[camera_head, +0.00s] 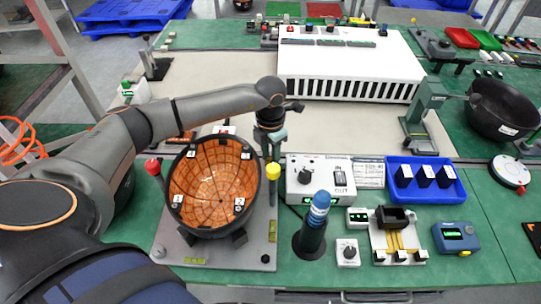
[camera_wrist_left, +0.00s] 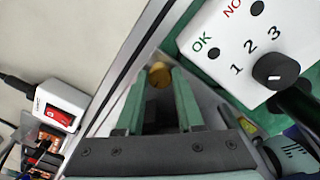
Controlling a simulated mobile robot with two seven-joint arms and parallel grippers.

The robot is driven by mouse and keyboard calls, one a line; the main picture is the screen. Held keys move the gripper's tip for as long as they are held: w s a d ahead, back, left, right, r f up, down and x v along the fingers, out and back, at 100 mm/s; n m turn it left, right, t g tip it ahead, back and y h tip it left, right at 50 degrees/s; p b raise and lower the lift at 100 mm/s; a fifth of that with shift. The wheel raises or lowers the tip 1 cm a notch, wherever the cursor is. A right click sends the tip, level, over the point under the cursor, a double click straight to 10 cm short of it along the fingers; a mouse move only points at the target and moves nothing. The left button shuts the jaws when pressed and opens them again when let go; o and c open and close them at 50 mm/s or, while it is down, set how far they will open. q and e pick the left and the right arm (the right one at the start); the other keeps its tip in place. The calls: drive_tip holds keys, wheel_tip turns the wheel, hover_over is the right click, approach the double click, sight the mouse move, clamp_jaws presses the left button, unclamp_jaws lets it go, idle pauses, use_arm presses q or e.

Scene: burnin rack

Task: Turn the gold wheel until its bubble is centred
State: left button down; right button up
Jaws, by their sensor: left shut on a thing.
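The gold wheel (camera_head: 273,171) stands at the right rear of a grey plate (camera_head: 255,262) that carries a round black bowl (camera_head: 212,185) with an orange lining. My left gripper (camera_head: 271,148) points down onto the wheel from above. In the left wrist view the gold wheel (camera_wrist_left: 160,75) sits between the green fingertips (camera_wrist_left: 160,82), which are shut on it. A yellow-green level vial (camera_head: 272,227) lies on the plate's right side, and another (camera_head: 195,260) on its front edge. The bubbles are too small to read. My right gripper is not in view.
A red-topped post (camera_head: 152,167) stands at the plate's left. A white control box (camera_head: 318,180) is close to the right, with a blue-capped dark cone (camera_head: 314,225) in front. A blue tray (camera_head: 425,180) lies farther right. A large white rack unit (camera_head: 350,62) stands behind.

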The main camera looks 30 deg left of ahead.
sight(270, 160)
use_arm(q)
drive_tip(key=n, duration=0.5)
drive_tip(key=shift+n+p, duration=0.35)
drive_tip(key=shift+n, duration=0.05)
idle(0.4)
drive_tip(key=c, duration=0.5)
unclamp_jaws()
drive_tip(key=shift+r, duration=0.15)
wheel_tip(270, 160, up, 12)
drive_tip(key=shift+r+b, duration=0.15)
drive_tip(key=shift+b, duration=0.35)
